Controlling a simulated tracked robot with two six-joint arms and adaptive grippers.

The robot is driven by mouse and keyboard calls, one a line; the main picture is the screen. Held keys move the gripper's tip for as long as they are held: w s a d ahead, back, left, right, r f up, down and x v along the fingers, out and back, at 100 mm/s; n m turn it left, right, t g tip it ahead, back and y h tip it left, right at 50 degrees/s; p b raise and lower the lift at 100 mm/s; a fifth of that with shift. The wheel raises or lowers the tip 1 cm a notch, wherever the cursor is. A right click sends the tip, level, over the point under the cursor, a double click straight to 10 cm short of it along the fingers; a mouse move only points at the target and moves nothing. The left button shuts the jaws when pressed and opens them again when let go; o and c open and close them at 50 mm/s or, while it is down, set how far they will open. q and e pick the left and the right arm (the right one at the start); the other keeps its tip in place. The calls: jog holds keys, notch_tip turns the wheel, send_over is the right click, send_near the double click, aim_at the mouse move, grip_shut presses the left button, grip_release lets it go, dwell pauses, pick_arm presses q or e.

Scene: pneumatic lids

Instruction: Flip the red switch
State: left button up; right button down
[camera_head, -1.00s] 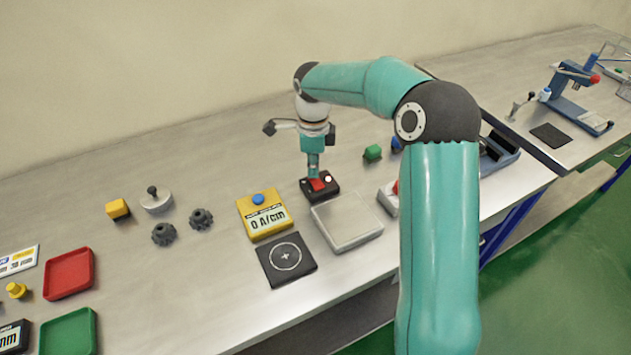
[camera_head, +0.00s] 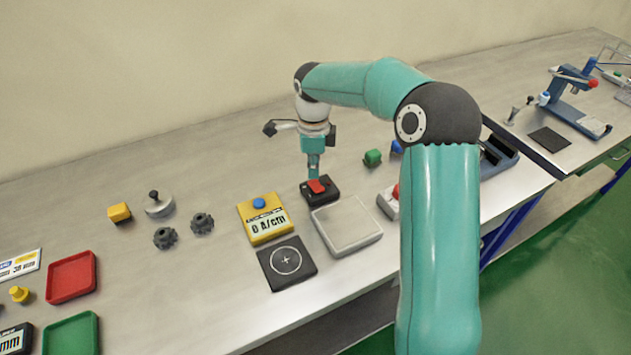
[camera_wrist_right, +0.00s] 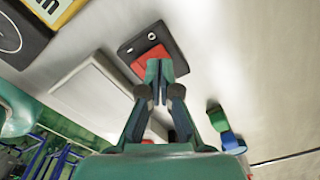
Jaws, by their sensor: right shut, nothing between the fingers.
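The red switch (camera_head: 316,186) is a red rocker on a small black box (camera_head: 331,194) on the bench. In the right wrist view the rocker (camera_wrist_right: 149,59) lies just beyond my fingertips, with a dark, pale-ringed round spot on the box (camera_wrist_right: 166,34). My right gripper (camera_head: 314,176) points down at the switch, at the rear left of the rocker in the head view. Its fingers (camera_wrist_right: 160,76) are closed together and empty. They overlap the rocker's near edge in the wrist view; I cannot tell whether they touch it. My left gripper is not in view.
A grey plate (camera_head: 346,224) and a yellow meter (camera_head: 264,219) stand close to the box. A green block (camera_head: 372,158) is behind right. A grey box with a red part (camera_head: 388,204) is partly hidden by my arm. The bench behind the meter is clear.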

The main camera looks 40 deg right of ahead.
aim_at(313, 182)
jog(key=shift+r+p, duration=1.7)
jog(key=shift+r, duration=0.8)
jog(key=shift+f, duration=0.1)
